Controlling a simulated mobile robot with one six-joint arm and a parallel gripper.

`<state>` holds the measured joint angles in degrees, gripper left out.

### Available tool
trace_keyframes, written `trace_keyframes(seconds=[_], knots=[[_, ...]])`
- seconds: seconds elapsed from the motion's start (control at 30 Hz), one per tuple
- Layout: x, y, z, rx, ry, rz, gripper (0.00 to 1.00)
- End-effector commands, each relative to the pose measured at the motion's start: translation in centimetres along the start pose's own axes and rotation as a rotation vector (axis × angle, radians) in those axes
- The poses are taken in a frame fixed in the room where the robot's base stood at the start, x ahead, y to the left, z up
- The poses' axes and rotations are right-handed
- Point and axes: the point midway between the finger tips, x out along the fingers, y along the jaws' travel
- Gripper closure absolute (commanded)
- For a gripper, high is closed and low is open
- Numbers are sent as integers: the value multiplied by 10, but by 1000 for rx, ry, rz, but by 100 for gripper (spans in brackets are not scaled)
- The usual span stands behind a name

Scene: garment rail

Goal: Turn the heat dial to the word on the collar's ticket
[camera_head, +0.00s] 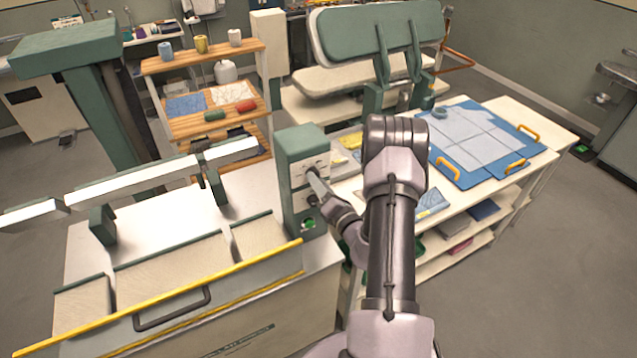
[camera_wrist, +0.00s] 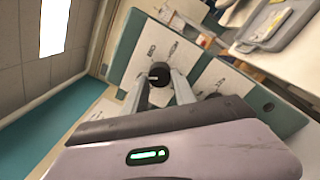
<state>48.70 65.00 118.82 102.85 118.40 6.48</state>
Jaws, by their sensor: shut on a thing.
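A green control box (camera_head: 302,143) with a pale front panel stands at the right end of the white machine. My gripper (camera_head: 313,174) is at the upper part of this panel. In the wrist view my gripper (camera_wrist: 162,82) is shut on a round black dial (camera_wrist: 160,71), one finger on each side. Small printed marks surround the dial on the panel (camera_wrist: 150,50), too small to read. A second dark knob (camera_wrist: 214,96) shows beside the right finger, partly hidden. I cannot tell from the labels which one is the heat dial. No collar ticket is readable.
A green button (camera_head: 309,223) is low on the box. A yellow-edged bar (camera_head: 190,280) runs along the machine's front. A table with a blue mat (camera_head: 490,140) and a grey tray (camera_wrist: 277,25) lie to the right. A wooden shelf (camera_head: 205,60) stands behind.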

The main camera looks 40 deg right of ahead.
Motion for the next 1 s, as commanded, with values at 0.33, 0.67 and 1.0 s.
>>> trace_keyframes(seconds=[0.33,0.67,1.0], knots=[[0,0,0,-1,-1,0,46],[-4,-1,0,0,-1,-1,46],[-100,-5,-1,3,-4,-7,46]])
